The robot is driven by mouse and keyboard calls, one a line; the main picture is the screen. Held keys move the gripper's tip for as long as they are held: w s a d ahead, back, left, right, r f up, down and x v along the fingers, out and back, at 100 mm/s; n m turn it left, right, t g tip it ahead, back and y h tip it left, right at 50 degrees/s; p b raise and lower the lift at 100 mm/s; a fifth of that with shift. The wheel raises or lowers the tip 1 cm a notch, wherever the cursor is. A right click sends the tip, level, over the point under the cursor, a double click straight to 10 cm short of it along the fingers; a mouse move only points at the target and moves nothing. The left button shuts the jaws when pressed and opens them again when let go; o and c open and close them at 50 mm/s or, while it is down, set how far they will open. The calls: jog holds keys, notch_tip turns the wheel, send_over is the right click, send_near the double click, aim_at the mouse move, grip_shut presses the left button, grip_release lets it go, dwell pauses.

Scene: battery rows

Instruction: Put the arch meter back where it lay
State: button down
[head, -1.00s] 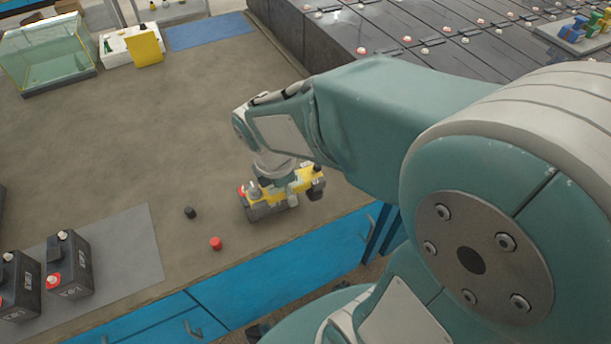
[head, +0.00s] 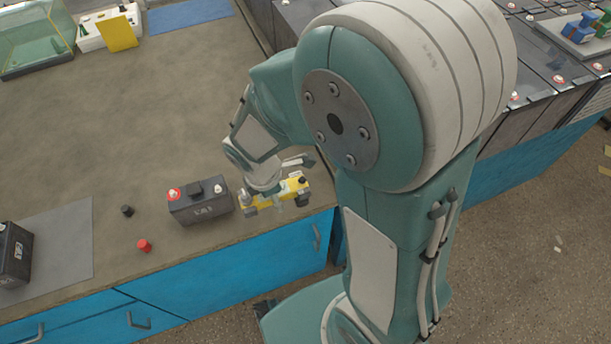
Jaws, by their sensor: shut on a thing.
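The arch meter (head: 294,187) is a yellow bar with a dark knob, a pale label and dark ends pointing down. My gripper (head: 275,192) is shut on its middle from above, and my wrist hides part of it. The meter is near the front edge of the brown bench, just right of a dark battery (head: 202,206) with a red and a white terminal. I cannot tell whether the meter touches the bench top or hangs just above it.
A black cap (head: 127,211) and a red cap (head: 144,246) lie left of the battery. Another battery (head: 15,255) stands on a grey mat (head: 65,245) at far left. A glass tank (head: 35,40) and a white box (head: 105,28) stand behind. The bench middle is clear.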

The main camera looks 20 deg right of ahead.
jog(key=w+d+f, duration=0.1)
jog(key=w+f, duration=0.2)
jog(key=w, duration=0.3)
send_near(285, 177)
jog(key=s+f, duration=0.1)
jog(key=s+d+f, duration=0.1)
jog(key=s, duration=0.1)
jog(key=shift+f, duration=0.15)
jog(key=shift+w+a+f, duration=0.35)
jog(key=shift+f, duration=0.1)
notch_tip(285, 177, down, 3)
jog(key=shift+w+f, duration=0.1)
jog(key=shift+w, duration=0.05)
jog(key=shift+d, duration=0.35)
jog(key=shift+f, duration=0.15)
jog(key=shift+c, duration=0.8)
grip_release()
jog(key=shift+a, duration=0.3)
